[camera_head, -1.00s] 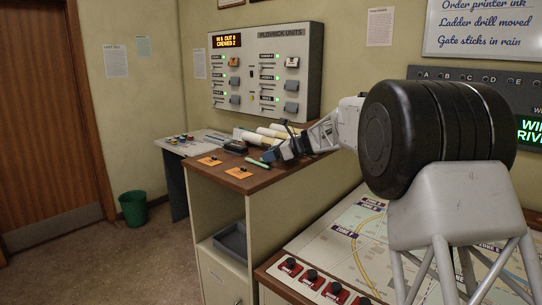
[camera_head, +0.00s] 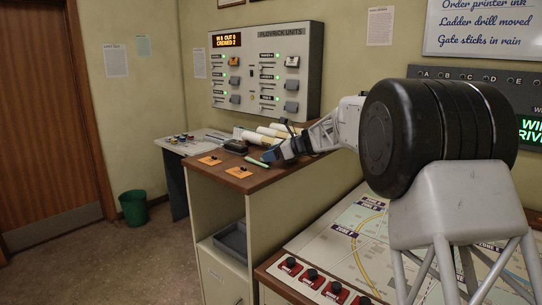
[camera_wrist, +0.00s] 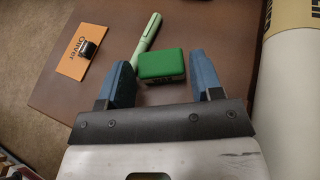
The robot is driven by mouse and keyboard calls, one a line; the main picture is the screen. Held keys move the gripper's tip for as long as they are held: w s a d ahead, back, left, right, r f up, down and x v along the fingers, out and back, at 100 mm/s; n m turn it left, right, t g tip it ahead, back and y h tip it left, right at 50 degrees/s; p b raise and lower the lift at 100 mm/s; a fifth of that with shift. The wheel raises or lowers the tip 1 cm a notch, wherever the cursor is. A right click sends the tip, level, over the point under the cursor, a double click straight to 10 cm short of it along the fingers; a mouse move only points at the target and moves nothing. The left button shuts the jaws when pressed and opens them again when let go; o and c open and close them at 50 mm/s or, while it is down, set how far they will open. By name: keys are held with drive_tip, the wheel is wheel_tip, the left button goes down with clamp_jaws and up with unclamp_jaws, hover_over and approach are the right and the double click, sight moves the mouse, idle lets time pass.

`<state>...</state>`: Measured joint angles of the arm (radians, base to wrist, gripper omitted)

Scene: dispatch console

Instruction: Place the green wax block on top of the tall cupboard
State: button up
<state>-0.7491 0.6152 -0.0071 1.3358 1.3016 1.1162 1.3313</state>
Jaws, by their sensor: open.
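The green wax block (camera_wrist: 162,65) lies on the brown top of the cream cupboard (camera_head: 216,179), as the wrist view shows. My gripper (camera_wrist: 160,60) is open, with one blue finger on each side of the block and a gap on both sides. It holds nothing. In the head view my gripper (camera_head: 271,153) is low over the right part of the cupboard top, and I cannot make out the block there.
A pale green pen (camera_wrist: 147,40) lies close beside the block; it also shows in the head view (camera_head: 257,163). Orange cards (camera_wrist: 82,52) with dark clips lie to the left. Rolled papers (camera_head: 272,134) and a dark object (camera_head: 235,146) are behind. A grey tray (camera_head: 232,239) sits on the shelf below.

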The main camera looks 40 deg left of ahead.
drive_tip(key=v, duration=1.1)
drive_tip(key=shift+d+r, duration=0.25)
drive_tip(key=shift+d, duration=0.1)
drive_tip(key=shift+w, duration=0.1)
idle(0.4)
drive_tip(key=s+d+r+n+t+h, duration=0.15)
drive_tip(key=s+d, duration=0.25)
drive_tip(key=d, duration=1.1)
drive_tip(key=s+d+n+t+h, duration=0.2)
drive_tip(key=s+d+n, duration=0.15)
drive_tip(key=d, duration=1.15)
drive_tip(key=s+d+r+n+t+h, duration=0.15)
drive_tip(key=s+d, duration=0.35)
drive_tip(key=d, duration=1)
drive_tip(key=s+d+f+n+t+h, duration=0.1)
drive_tip(key=s+d+f, duration=0.3)
drive_tip(key=s+d, duration=0.6)
drive_tip(key=s+d+f+n+t+h, duration=0.1)
drive_tip(key=s+d+f+n+h, duration=0.2)
drive_tip(key=s+d, duration=0.7)
drive_tip(key=s+d+f+n+t+h, duration=0.1)
drive_tip(key=s+d+f+n+h, duration=0.1)
drive_tip(key=s+d+f, duration=0.4)
drive_tip(key=s+d+h, duration=0.1)
drive_tip(key=s+d, duration=0.3)
drive_tip(key=s, duration=0.1)
drive_tip(key=shift+d+f+n+h, duration=0.2)
drive_tip(key=shift+f+n+h, duration=0.05)
drive_tip(key=shift+n+h, duration=0.15)
drive_tip(key=shift+s, duration=0.1)
